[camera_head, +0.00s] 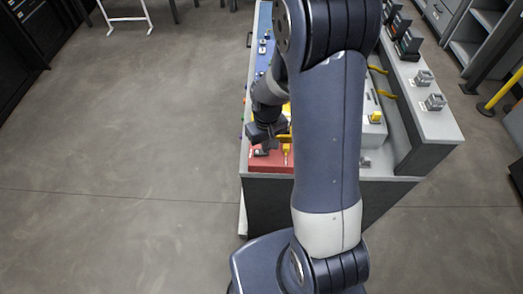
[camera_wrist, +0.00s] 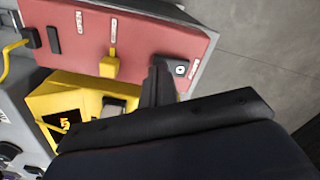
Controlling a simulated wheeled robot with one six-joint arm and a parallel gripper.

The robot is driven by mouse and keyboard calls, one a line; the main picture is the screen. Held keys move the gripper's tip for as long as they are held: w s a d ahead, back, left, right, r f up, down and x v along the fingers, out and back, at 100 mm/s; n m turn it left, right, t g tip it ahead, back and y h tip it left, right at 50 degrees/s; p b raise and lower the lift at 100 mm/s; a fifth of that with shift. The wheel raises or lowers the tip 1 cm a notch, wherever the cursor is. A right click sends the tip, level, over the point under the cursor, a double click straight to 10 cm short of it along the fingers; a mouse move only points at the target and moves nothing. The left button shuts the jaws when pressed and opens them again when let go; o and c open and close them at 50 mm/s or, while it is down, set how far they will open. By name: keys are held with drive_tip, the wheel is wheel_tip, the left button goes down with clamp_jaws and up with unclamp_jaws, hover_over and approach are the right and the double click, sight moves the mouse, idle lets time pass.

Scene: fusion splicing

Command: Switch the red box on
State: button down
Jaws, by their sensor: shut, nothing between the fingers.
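The red box (camera_head: 270,160) sits at the near left corner of the workbench in the head view. In the wrist view, the red panel of the box (camera_wrist: 140,38) fills the upper part. It has a black switch (camera_wrist: 54,40) at left, a yellow lever or plug (camera_wrist: 110,65) in the middle and a small round silver fitting (camera_wrist: 181,70) at right, beside a white label. My gripper (camera_wrist: 160,68) is shut and empty, its fingertips over the panel just left of the silver fitting. Whether they touch it I cannot tell. In the head view my gripper (camera_head: 264,146) is above the red box.
A yellow box (camera_wrist: 70,108) with a display adjoins the red panel. A yellow cable (camera_wrist: 14,46) runs at left. Grey boxes and metal pieces (camera_head: 434,102) stand on the bench's right shelf.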

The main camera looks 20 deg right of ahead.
drive_tip(key=shift+f+b, duration=0.35)
drive_tip(key=shift+f, duration=0.15)
drive_tip(key=shift+r+p, duration=2.55)
drive_tip(key=shift+r, duration=1)
drive_tip(key=shift+f, duration=0.1)
wheel_tip(320, 180, down, 7)
drive_tip(key=b, duration=0.5)
drive_tip(key=shift+r, duration=0.2)
